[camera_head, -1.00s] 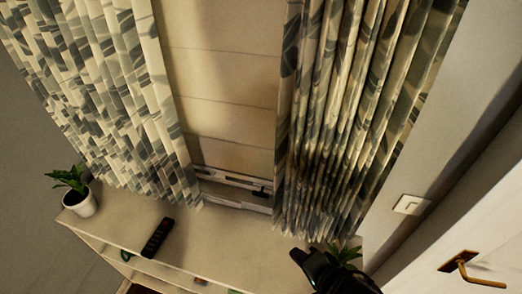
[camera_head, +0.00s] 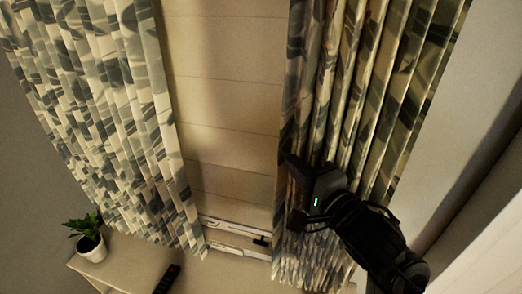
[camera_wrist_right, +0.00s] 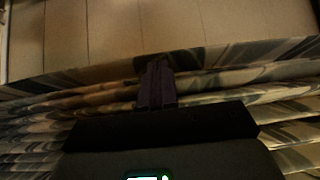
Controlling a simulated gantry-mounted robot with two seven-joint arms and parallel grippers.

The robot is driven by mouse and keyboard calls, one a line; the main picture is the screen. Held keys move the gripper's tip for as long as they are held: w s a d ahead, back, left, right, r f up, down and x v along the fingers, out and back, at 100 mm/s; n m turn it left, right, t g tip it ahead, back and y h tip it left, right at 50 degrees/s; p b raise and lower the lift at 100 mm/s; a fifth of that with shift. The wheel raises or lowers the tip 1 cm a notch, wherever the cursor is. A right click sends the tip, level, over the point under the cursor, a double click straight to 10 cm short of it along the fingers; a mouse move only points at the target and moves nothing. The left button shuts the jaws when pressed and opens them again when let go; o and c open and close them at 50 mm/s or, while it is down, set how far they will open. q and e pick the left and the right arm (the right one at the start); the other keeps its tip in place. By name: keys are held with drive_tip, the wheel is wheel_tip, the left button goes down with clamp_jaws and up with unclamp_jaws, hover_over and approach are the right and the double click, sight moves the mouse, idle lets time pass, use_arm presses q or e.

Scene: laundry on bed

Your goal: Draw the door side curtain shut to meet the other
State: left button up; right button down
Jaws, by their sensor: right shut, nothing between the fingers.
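The door side curtain (camera_head: 375,110) hangs on the right in bunched folds with a grey leaf pattern. The other curtain (camera_head: 105,110) hangs on the left. A wide bare gap with the pale window blind (camera_head: 225,90) lies between them. My right gripper (camera_head: 291,164) is in front of the lower door side curtain, its fingertips by the inner edge. In the right wrist view my right gripper (camera_wrist_right: 155,72) is shut and empty, with curtain folds (camera_wrist_right: 285,75) on both sides of it. I cannot tell whether it touches the cloth. My left gripper is not in view.
A cabinet top (camera_head: 125,262) stands below the curtains, with a potted plant (camera_head: 90,243) and a dark remote (camera_head: 167,280) on it. A window frame (camera_head: 235,240) shows low in the gap. A pale wall (camera_head: 465,160) is close on the right.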

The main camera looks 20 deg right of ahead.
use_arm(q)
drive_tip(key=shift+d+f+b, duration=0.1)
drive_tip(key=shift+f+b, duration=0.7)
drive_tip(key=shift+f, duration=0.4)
use_arm(e)
drive_tip(key=w+a, duration=0.4)
drive_tip(key=w, duration=0.5)
drive_tip(key=shift+a, duration=0.1)
